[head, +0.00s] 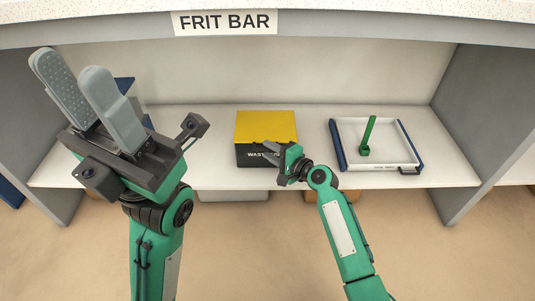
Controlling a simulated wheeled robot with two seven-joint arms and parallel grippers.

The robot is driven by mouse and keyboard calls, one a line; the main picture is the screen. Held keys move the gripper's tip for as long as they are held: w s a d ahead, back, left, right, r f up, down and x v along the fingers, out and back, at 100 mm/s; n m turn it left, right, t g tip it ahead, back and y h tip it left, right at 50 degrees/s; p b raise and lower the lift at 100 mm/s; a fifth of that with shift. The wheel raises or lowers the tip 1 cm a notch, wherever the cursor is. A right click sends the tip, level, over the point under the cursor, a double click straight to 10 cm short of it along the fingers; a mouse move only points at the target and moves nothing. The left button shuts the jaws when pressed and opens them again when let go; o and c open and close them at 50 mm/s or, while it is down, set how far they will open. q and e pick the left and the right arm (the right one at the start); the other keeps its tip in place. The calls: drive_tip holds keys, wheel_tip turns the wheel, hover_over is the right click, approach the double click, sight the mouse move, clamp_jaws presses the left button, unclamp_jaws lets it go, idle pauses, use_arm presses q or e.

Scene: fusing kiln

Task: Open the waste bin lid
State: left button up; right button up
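The waste bin (247,158) is a dark box marked "WAST…" on the shelf, below and right of the FRIT BAR sign. Its yellow lid (266,124) lies flat over the top and looks closed. My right gripper (272,152) is at the bin's front right, its fingers against or just in front of the front face near the lid's edge. Whether it touches is unclear, and its finger gap is too small to make out. My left gripper (86,88) is raised at the left, well away from the bin, its two grey fingers apart with nothing between them.
A blue object (125,84) is partly hidden behind my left gripper. The overhead counter (380,22) and side panels enclose the shelf (445,172).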

drive_tip(key=shift+x, duration=0.8)
clamp_jaws()
